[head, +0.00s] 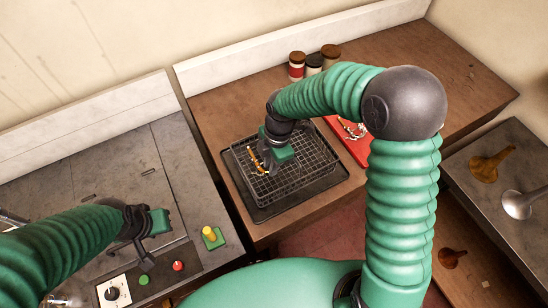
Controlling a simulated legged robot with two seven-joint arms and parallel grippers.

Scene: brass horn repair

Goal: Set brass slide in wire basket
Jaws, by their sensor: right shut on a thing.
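The wire basket (312,158) is a dark wire mesh container standing on a black tray on the brown wooden bench. My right gripper (267,162) points down over the left part of the basket and is shut on the brass slide (253,158). The slide is a thin orange-gold piece, seen against the mesh. The gripper hides part of it, and I cannot tell whether it touches the basket floor. My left gripper (141,247) hangs over the grey bench at the lower left, away from the basket; its jaw opening is unclear.
A red tray (352,150) with small parts lies right of the basket, partly behind my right arm. Several jars (313,63) stand at the back. A yellow knob on a green base (209,234) and a button panel (146,280) are near my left gripper. Horn parts (490,165) lie at right.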

